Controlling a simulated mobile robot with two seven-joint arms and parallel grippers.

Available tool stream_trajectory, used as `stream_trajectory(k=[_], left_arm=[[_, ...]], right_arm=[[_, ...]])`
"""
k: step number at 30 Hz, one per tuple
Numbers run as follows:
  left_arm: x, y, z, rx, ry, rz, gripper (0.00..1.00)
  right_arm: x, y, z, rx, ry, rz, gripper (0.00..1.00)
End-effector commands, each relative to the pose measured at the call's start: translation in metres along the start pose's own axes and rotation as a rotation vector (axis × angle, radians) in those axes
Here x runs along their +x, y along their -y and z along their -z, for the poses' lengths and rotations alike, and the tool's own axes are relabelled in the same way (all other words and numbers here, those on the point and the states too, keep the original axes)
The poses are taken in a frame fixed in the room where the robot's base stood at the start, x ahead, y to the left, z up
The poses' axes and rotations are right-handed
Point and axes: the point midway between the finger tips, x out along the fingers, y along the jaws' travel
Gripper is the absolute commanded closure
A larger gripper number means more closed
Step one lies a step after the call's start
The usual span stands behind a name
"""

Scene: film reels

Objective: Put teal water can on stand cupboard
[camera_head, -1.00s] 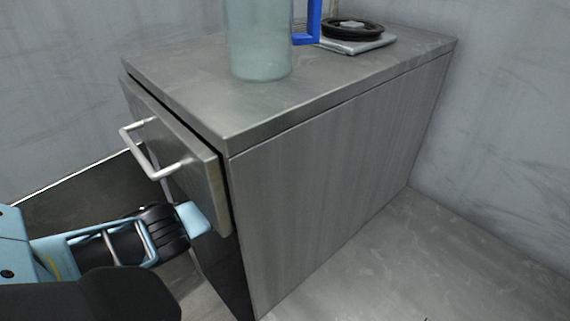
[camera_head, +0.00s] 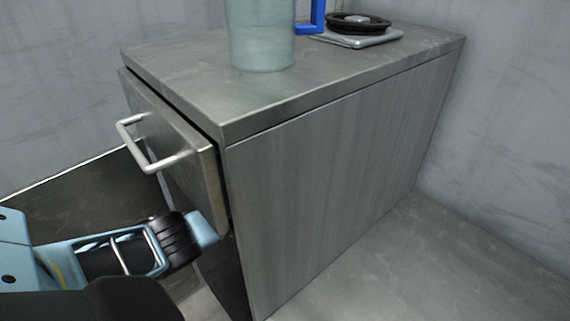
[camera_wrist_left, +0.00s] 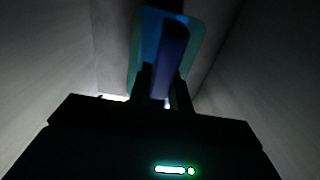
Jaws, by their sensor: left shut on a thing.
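In the wrist view my left gripper (camera_wrist_left: 163,88) is shut on the blue handle (camera_wrist_left: 173,50) of a teal can (camera_wrist_left: 197,28). The surroundings there are dark. In the head view my left gripper (camera_head: 205,230) is low at the left, by the cupboard's front below the drawer; the held can cannot be made out there. The grey stand cupboard (camera_head: 320,185) fills the middle. A translucent teal container (camera_head: 262,38) with a blue handle (camera_head: 316,20) beside it stands upright on the cupboard's top, its upper part cut off by the frame. My right gripper is not in view.
A black film reel (camera_head: 357,23) lies on a flat grey case (camera_head: 362,40) at the top's back. The drawer (camera_head: 175,140), with a metal handle (camera_head: 145,150), stands slightly out above my left arm. The top's front and right are clear. Walls stand behind and right.

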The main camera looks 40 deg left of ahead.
Motion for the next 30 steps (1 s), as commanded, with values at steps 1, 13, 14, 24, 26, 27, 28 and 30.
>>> stream_trajectory(k=[1,13,14,24,26,27,28,30], left_arm=[[-0.002,0.0,-0.002,0.0,0.005,0.0,1.0],[0.003,0.0,0.0,-0.001,0.0,-0.001,0.59],[0.003,0.0,0.0,-0.001,0.0,-0.001,0.58],[-0.001,0.0,0.0,0.0,0.001,0.0,0.58],[-0.008,-0.001,0.0,0.0,0.002,-0.001,0.58],[-0.014,-0.001,0.0,0.0,0.003,-0.002,0.58],[-0.019,-0.001,-0.001,0.0,0.004,-0.002,0.58],[-0.032,-0.001,0.0,0.001,0.003,-0.002,0.58]], right_arm=[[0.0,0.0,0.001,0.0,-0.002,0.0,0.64],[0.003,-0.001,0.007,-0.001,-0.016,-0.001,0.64],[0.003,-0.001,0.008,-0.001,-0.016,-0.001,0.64],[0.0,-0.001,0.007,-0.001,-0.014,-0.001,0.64],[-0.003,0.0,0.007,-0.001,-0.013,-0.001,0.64],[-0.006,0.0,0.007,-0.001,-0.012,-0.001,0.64],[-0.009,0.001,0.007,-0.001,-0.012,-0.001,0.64],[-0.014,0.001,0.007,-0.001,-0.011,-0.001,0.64]])
